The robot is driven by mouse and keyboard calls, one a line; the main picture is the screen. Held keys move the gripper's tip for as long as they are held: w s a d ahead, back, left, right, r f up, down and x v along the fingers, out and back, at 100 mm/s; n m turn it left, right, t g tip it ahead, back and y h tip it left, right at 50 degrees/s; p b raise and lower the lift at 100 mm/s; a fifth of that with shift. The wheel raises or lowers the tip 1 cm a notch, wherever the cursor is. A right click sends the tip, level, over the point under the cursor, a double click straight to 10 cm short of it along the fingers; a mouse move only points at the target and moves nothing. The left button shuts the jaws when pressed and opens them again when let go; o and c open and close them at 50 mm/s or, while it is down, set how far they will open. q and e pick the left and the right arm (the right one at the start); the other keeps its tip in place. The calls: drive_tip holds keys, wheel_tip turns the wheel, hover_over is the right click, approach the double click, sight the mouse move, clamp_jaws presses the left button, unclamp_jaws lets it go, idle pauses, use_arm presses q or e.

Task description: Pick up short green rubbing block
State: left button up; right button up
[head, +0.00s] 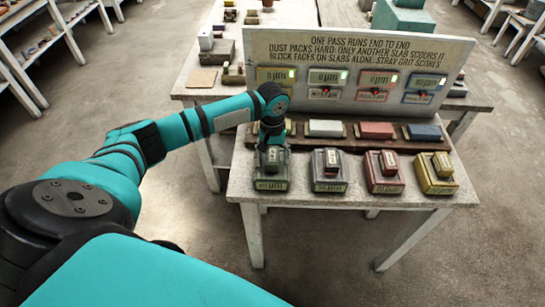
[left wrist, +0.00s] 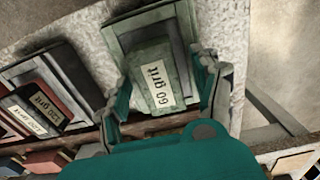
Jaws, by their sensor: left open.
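The short green rubbing block (left wrist: 155,70), labelled "60 grit", sits on a larger green-grey slab (left wrist: 118,38) in the left wrist view. In the head view the block (head: 274,157) and its slab (head: 271,184) are at the left end of the front row. My left gripper (left wrist: 163,78) is open, with one finger on each side of the block. I cannot tell whether the fingers touch it. In the head view the gripper (head: 271,137) comes down over the block and partly hides it. My right gripper is not in view.
To the right stand a dark block (head: 332,160), a red block (head: 388,162) and a yellow block (head: 441,163), each on its slab. Behind them runs a brown rack (head: 350,143) with coloured pieces, below an upright sign board (head: 355,45). The table's front edge is close.

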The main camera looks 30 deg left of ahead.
sight(272, 156)
use_arm(q)
clamp_jaws()
idle(0.4)
drive_tip(key=shift+r, duration=0.1)
drive_tip(key=shift+r+b, duration=0.35)
drive_tip(key=shift+r, duration=0.2)
drive_tip(key=shift+s+d+r+b, duration=0.15)
drive_tip(key=shift+r+b, duration=0.25)
drive_tip(key=shift+r, duration=0.65)
drive_tip(key=s+d+r+b, duration=0.1)
drive_tip(key=s+d, duration=0.2)
drive_tip(key=s, duration=0.4)
drive_tip(key=s+d+b, duration=0.1)
drive_tip(key=s+d, duration=0.2)
drive_tip(key=s, duration=0.4)
drive_tip(key=shift+s+d+r, duration=0.15)
drive_tip(key=shift+r, duration=0.2)
